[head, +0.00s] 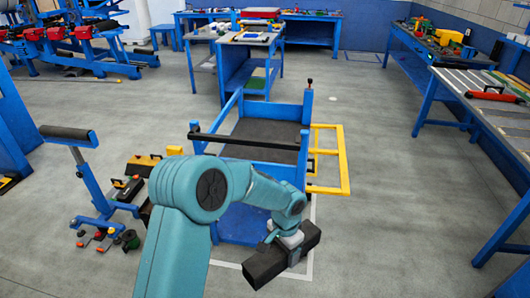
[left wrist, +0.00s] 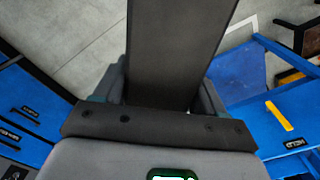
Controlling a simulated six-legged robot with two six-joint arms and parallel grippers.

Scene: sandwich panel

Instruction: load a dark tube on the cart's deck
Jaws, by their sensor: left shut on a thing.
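The dark tube (head: 268,266) is a square-section dark bar at the lower middle of the head view. My left gripper (head: 291,243) is shut on it and holds it tilted, in front of the cart and to the right of my forearm. In the left wrist view the dark tube (left wrist: 178,50) runs up from between the fingers. The blue cart (head: 305,108) stands just beyond, with a dark flat deck (head: 265,130) and a black crossbar at its near left. My arm hides part of the cart's near side. My right gripper is not in view.
A yellow frame (head: 344,160) sticks out at the cart's right. A blue stand with a dark pad (head: 68,134) and toolboxes (head: 125,188) are at the left. Blue workbenches (head: 250,68) stand behind and along the right. Floor right of the cart is clear.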

